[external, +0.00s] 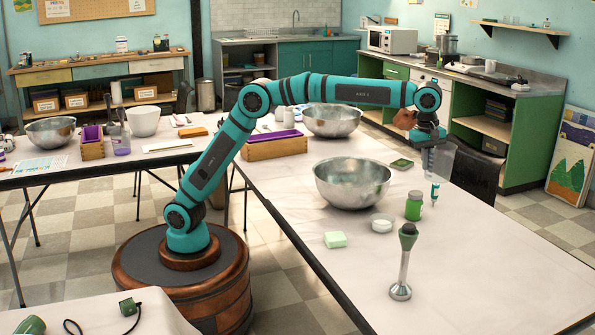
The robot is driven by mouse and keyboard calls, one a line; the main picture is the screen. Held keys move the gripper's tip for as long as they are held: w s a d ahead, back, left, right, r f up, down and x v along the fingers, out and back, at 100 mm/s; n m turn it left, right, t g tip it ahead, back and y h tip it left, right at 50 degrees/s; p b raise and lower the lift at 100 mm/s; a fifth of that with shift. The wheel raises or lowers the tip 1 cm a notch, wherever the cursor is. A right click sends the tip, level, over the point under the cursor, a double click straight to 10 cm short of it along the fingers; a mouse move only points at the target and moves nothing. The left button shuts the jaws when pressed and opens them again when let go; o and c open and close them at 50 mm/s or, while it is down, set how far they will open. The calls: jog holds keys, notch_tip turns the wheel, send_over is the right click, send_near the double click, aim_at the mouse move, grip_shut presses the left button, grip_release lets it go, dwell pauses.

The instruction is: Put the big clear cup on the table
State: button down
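My arm reaches across the white-topped table (300,190) to its far right side. My gripper (434,150) points down there. A clear, see-through cup (442,163) shows directly below my wrist, overlapping the gripper. The fingers are too small and blended with the cup to tell whether they are shut on it. I cannot tell whether the cup touches the table. A small teal pointed piece (435,194) shows just below the cup; what it belongs to is unclear.
Near the gripper are a green jar (413,206), a white round dish (382,223), a big metal bowl (352,183) and a small dark green square (401,164). A hand blender (404,262) stands in front, with a light green block (335,240) left. The table's front right is clear.

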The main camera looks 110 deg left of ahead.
jog(key=s+a+r+n, duration=0.1)
jog(key=s+a, duration=0.6)
jog(key=a, duration=0.3)
jog(key=s+a+r+n, duration=0.1)
jog(key=s+a+n, duration=0.1)
jog(key=s+a, duration=0.7)
jog(key=s+a+f+n, duration=0.1)
jog(key=s+a+n, duration=0.1)
jog(key=s+a, duration=0.7)
jog(key=s+a+f+n, duration=0.1)
jog(key=s+a, duration=0.3)
jog(key=s, duration=0.9)
jog(key=s+a+f+n, duration=0.1)
jog(key=s+a+n, duration=0.1)
jog(key=s+a, duration=0.7)
jog(key=shift+g, duration=0.3)
jog(key=shift+s+d+f, duration=0.35)
jog(key=shift+f, duration=2.15)
jog(key=shift+s+d+f, duration=0.3)
jog(key=shift+s+f, duration=0.05)
jog(key=shift+f, duration=2.1)
jog(key=shift+s+d+f, duration=0.35)
jog(key=shift+f, duration=2.15)
jog(key=shift+f, duration=0.1)
